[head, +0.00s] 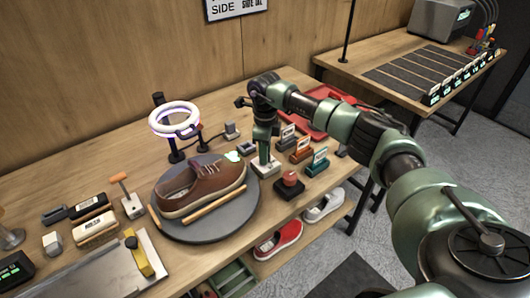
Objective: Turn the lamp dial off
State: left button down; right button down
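The ring lamp (174,120) stands at the back of the workbench, its ring glowing white-violet. My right arm reaches in from the right, and my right gripper (264,156) points down over a small pale block (266,170) to the right of the turntable. The fingertips are at or just above the block; contact and finger opening are too small to tell. A small grey box (231,130) sits right of the lamp. A dark box with a red knob (290,179) stands just right of the pale block. I cannot tell which of these carries the lamp dial. My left gripper is not in view.
A brown shoe (200,188) rests on the round grey turntable (217,228). Several tagged blocks, including a teal one (317,165), and a red tray (327,117) lie right of my gripper. Brushes (97,231) and a metal plate (90,276) occupy the left.

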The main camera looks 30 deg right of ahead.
jog(key=shift+m, duration=0.3)
jog(key=m, duration=0.5)
jog(key=shift+d, duration=0.1)
jog(key=m, duration=0.4)
jog(key=shift+r+p, duration=0.1)
jog(key=shift+p, duration=0.3)
jog(key=m, duration=0.3)
jog(key=shift+w+m+p, duration=0.1)
jog(key=shift+m+p, duration=0.3)
jog(key=m+p, duration=0.1)
jog(key=m, duration=0.4)
jog(key=shift+p, duration=0.4)
jog(key=m+p, duration=0.2)
jog(key=m, duration=0.3)
jog(key=shift+d, duration=0.1)
jog(key=shift+m, duration=0.4)
